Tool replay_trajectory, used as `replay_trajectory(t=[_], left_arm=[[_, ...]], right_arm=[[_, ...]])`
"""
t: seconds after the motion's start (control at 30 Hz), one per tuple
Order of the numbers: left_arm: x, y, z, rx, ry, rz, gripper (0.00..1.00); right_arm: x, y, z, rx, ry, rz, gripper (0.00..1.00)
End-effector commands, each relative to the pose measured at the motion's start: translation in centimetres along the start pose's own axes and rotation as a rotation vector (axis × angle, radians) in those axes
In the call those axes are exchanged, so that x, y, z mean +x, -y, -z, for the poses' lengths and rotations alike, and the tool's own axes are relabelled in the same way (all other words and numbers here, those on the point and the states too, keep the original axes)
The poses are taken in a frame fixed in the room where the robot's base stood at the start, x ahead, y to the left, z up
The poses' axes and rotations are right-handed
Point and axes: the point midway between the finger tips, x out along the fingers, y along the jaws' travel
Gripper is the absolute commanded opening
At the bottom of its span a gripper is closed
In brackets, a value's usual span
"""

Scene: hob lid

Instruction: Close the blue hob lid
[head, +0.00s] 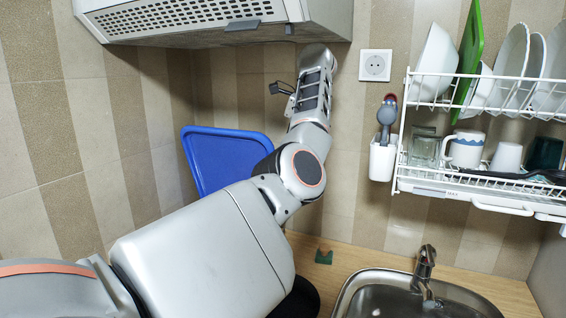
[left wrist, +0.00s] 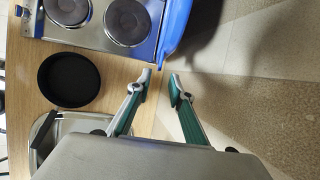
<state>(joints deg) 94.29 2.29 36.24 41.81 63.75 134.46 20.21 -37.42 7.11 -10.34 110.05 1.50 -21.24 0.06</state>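The blue hob lid (head: 222,155) stands raised against the tiled wall in the head view, with its lower right part hidden behind my left arm. In the left wrist view the lid (left wrist: 176,28) shows nearly edge-on, upright along the side of the steel hob (left wrist: 90,45). My left gripper (left wrist: 160,82) has its two fingers apart with nothing between them. The fingertips are a little below the lid's near end in that view and look apart from it. In the head view the fingers cannot be made out. My right gripper is in neither view.
A black pan (left wrist: 69,80) lies on the wooden counter beside the hob, close to the sink (head: 405,297). A cooker hood (head: 200,20) overhangs at the top. A dish rack (head: 480,180) and a white utensil holder (head: 383,158) hang at right.

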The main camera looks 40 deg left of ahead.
Motion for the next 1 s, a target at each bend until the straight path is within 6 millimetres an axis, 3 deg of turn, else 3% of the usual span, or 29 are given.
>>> replay_trajectory(t=[0.43, 0.87, 0.97, 1.0], left_arm=[[6.3, -0.1, -0.1, 0.000, 0.002, -0.003, 0.21], [7.5, 0.0, 0.0, 0.001, 0.001, -0.001, 0.21], [7.5, 0.0, 0.0, 0.001, 0.001, -0.001, 0.00], [7.5, 0.0, 0.0, 0.001, 0.001, -0.001, 0.00]], right_arm=[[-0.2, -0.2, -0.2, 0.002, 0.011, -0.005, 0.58], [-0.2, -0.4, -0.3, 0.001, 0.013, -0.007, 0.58], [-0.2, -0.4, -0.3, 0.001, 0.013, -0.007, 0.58], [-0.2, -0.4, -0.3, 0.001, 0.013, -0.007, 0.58]])
